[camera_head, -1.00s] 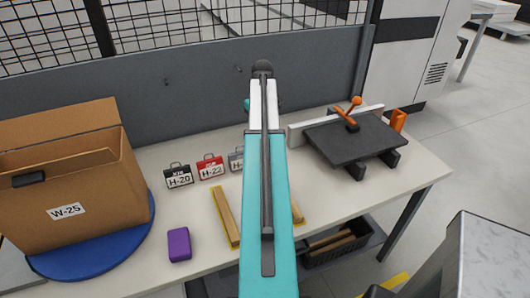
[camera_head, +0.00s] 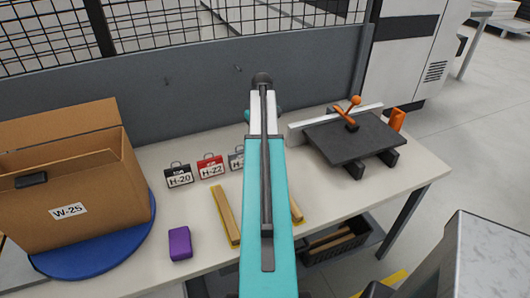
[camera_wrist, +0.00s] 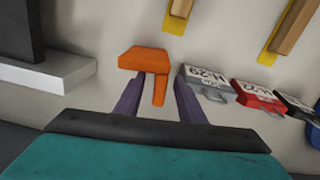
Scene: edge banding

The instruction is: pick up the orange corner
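The orange corner (camera_wrist: 145,60) lies on the light table in the wrist view, just past my fingertips. Its wide part is at the left fingertip and its narrow leg reaches down between the fingers. My gripper (camera_wrist: 157,82) is open, with two dark purple fingers apart on either side of that leg. I cannot tell whether a finger touches it. In the head view my teal arm hides the gripper and this corner.
A grey H-29 case (camera_wrist: 206,80) stands close right of the gripper, with a red case (camera_wrist: 257,96) beyond. A white bar (camera_wrist: 45,75) is at left. The head view shows a black clamp plate (camera_head: 352,138), another orange piece (camera_head: 397,120) and a cardboard box (camera_head: 70,180).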

